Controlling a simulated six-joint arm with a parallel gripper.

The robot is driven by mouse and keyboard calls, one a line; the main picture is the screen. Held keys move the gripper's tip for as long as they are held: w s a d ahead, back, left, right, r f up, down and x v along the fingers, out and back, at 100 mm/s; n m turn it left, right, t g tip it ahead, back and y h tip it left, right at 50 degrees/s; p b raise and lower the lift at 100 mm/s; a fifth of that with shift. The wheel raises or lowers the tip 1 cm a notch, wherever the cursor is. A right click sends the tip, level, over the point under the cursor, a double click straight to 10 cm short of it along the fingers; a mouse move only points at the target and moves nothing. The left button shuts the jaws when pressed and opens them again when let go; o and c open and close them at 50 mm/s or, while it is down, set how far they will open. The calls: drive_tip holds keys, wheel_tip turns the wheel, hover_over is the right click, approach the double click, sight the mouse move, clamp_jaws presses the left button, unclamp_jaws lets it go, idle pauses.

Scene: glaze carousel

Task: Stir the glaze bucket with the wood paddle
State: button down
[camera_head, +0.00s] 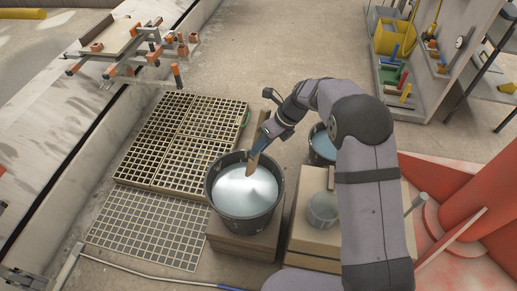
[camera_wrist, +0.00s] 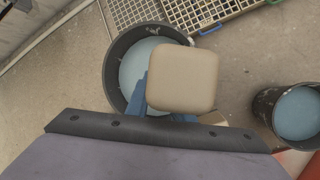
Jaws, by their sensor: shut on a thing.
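The glaze bucket (camera_head: 240,205) is a dark bucket of pale blue glaze on a low brown block, left of my arm. My gripper (camera_head: 261,138) is above the bucket's far right rim, shut on the wood paddle (camera_head: 254,163). The paddle is tilted, and its lower end reaches down to the glaze surface; I cannot tell how deep it goes. In the wrist view the paddle's tan end (camera_wrist: 182,78) is close to the camera, with blue fingers (camera_wrist: 142,95) around it. It hides part of the bucket (camera_wrist: 113,75) and glaze.
A second dark bucket of blue glaze (camera_wrist: 297,113) stands to the right, partly behind my arm in the head view. A small grey container (camera_head: 322,210) sits on a tan block beside the glaze bucket. Floor grates (camera_head: 180,140) lie left. A red structure (camera_head: 470,200) stands right.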

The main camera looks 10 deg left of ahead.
drive_tip(key=s+a+f+b, duration=0.1)
drive_tip(key=s+f+b, duration=0.1)
drive_tip(key=f, duration=0.6)
drive_tip(key=s+a+f+b, duration=0.1)
drive_tip(key=f+b, duration=0.3)
drive_tip(key=f, duration=0.5)
drive_tip(key=shift+s+a+f, duration=0.15)
drive_tip(key=shift+s+a, duration=0.2)
drive_tip(key=shift+s, duration=0.55)
drive_tip(key=shift+w, duration=0.1)
idle(0.3)
